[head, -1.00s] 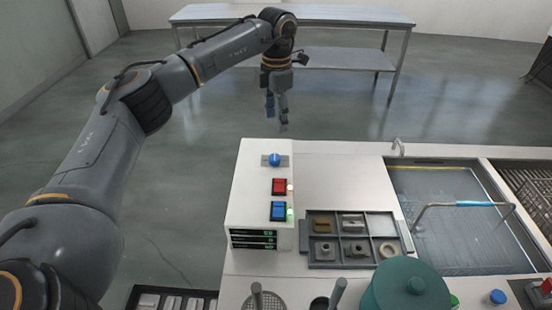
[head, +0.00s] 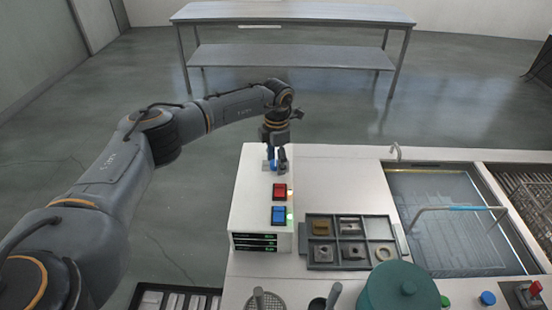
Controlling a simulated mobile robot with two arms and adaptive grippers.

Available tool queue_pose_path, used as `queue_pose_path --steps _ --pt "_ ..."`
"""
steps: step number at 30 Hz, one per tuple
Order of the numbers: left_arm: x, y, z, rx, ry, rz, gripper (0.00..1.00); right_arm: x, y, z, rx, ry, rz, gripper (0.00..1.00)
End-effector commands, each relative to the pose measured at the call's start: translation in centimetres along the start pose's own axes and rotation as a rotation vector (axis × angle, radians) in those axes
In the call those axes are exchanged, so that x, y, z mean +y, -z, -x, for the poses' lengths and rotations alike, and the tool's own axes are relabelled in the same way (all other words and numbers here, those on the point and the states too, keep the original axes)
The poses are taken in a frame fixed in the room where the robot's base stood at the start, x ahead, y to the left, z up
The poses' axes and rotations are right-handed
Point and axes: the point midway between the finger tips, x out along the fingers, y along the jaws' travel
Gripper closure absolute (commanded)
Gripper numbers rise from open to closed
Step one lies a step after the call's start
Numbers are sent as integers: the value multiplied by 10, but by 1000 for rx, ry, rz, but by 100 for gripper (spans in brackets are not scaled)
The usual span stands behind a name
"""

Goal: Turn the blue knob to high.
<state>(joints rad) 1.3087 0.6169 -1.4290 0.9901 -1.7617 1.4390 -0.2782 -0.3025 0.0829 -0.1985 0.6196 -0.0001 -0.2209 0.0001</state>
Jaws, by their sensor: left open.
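The blue knob (head: 272,163) sits near the far end of the white control box (head: 249,200), mostly hidden behind my left gripper. My left gripper (head: 277,170) is open and points down at the knob, with its fingertips at or around it. I cannot tell whether the fingers touch the knob. The knob's pointer and any setting marks are hidden or too small to read. My right gripper is not in view.
A red switch (head: 279,191) and a blue switch (head: 278,215) are on the same box, nearer me. A divided tray (head: 310,244) of parts stands to the right, with a teal lidded pot (head: 405,290) nearby. The water tank (head: 450,225) is further right.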

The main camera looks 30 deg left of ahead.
Motion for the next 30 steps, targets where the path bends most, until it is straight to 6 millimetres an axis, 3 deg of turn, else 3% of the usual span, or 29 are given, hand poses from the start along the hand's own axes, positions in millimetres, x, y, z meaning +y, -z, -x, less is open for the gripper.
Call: queue_pose_path --steps 4,12,22,30 --pt "0 0 0 0 0 0 48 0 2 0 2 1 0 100" --pt "0 0 0 0 0 0 100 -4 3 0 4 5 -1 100" --pt "0 0 -1 -1 0 -39 100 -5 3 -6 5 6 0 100" --pt "0 0 -3 -5 -1 -200 100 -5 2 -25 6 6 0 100"
